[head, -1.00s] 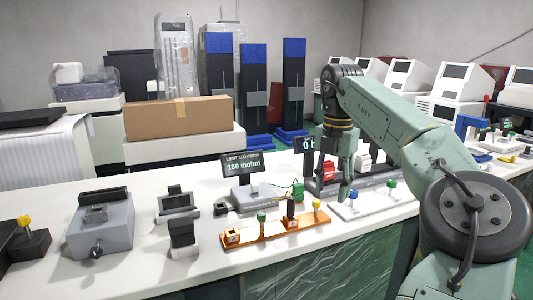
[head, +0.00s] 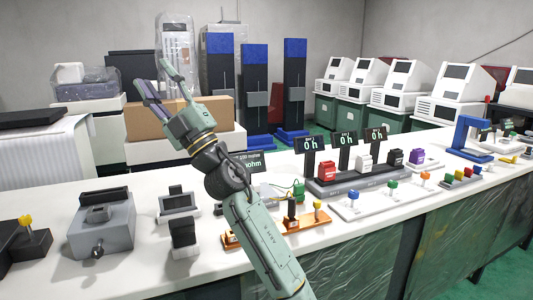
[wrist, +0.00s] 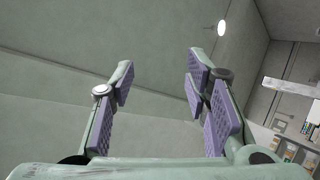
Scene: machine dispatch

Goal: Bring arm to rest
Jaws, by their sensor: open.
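My gripper (head: 158,82) is raised above the bench at the left of centre in the head view, in front of the cardboard box and pointing up and to the left. Its two fingers stand apart with nothing between them. The wrist view also shows the open fingers (wrist: 158,90) with purple pads, facing bare wall and ceiling. My arm crosses in front of the orange tray (head: 305,222) and the meter display (head: 254,168), hiding part of both.
The white bench (head: 130,262) holds a grey fixture (head: 102,228), small black devices, a dark rack (head: 350,182) with red, white and black blocks, and a blue press (head: 470,140). A cardboard box (head: 140,120) and tall blue-topped columns (head: 252,85) stand behind.

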